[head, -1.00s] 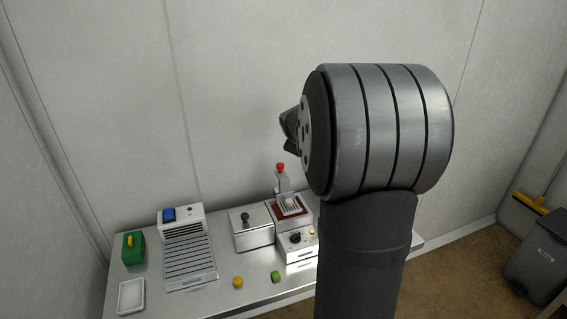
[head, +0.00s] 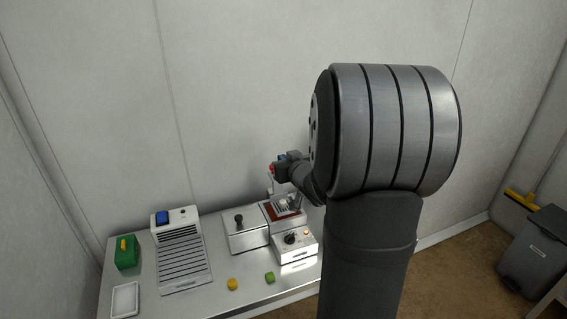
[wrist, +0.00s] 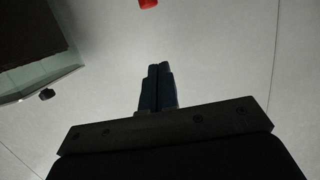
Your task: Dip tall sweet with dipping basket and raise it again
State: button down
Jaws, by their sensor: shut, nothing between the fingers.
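The dipping basket (head: 283,204) shows as a pale slatted piece over the brown, chocolate-filled bowl (head: 268,213) in the head view. A pale lump shows at the basket, too small to identify surely as the tall sweet. A red knob (head: 271,168) tops the upright behind the bowl; it also shows at the top edge of the wrist view (wrist: 148,3). My gripper (wrist: 158,70) is shut and empty, its fingertips pointing toward the knob but apart from it in the wrist view. In the head view my gripper (head: 283,159) is beside the knob, partly covering the upright.
A yellow piece (head: 232,284) and a green piece (head: 270,277) lie on the metal table. A lidded steel box (head: 247,238), a dial unit (head: 296,246), a slatted rack (head: 182,264), a green box (head: 125,255) and a white tray (head: 125,298) stand around.

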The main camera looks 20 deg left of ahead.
send_over(279, 188)
jog(key=w+a, duration=0.1)
jog(key=a, duration=0.1)
jog(key=shift+w+d+f, duration=0.1)
jog(key=shift+w+f, duration=0.1)
jog(key=shift+f, duration=0.8)
notch_tip(279, 188, down, 3)
jog(key=shift+r, duration=0.2)
jog(key=shift+f, duration=0.65)
jog(key=shift+f, duration=0.1)
notch_tip(279, 188, down, 7)
jog(key=shift+s+d+r, duration=0.1)
jog(key=shift+r, duration=0.1)
